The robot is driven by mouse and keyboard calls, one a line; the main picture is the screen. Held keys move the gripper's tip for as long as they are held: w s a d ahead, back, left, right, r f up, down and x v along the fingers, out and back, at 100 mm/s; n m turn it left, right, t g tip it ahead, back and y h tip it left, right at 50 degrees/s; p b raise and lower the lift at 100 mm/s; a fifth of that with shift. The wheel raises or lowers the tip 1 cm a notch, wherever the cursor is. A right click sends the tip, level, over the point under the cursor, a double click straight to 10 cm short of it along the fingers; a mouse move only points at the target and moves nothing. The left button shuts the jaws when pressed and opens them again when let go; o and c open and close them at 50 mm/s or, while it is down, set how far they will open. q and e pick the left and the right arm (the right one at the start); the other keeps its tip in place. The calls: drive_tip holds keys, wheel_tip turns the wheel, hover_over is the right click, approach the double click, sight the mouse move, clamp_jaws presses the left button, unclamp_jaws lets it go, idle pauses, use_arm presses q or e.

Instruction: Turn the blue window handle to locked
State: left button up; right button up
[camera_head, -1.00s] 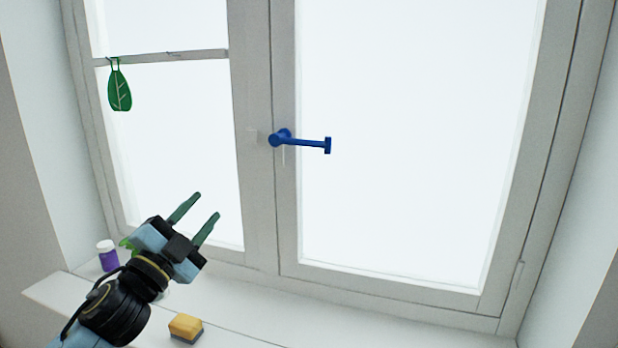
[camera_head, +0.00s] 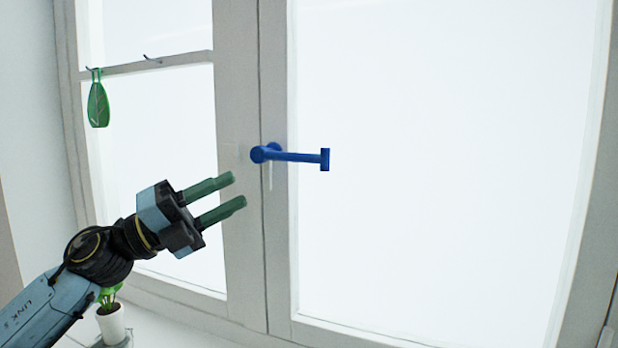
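The blue window handle (camera_head: 297,156) is mounted on the middle frame of the window. Its arm points to the right, nearly level and tilted slightly down, and ends in a short upright crosspiece. A faint pale vertical mark shows on the frame just below its pivot. My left gripper (camera_head: 239,190) is to the lower left of the handle, apart from it. Its two green fingers are spread with nothing between them, pointing right and slightly up. My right gripper is not in view.
A green leaf ornament (camera_head: 98,104) hangs from a hook on the left window's crossbar (camera_head: 180,60). A small potted plant (camera_head: 111,322) stands on the sill under my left arm. The space right of the handle is clear.

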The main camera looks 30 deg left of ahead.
sight(295, 160)
use_arm(q)
drive_tip(key=p+x, duration=0.6)
drive_tip(key=x, duration=0.6)
drive_tip(key=shift+s+r, duration=0.15)
drive_tip(key=shift+w+d+r, duration=0.1)
drive_tip(key=shift+w+d, duration=0.35)
drive_tip(key=shift+d, duration=0.05)
clamp_jaws()
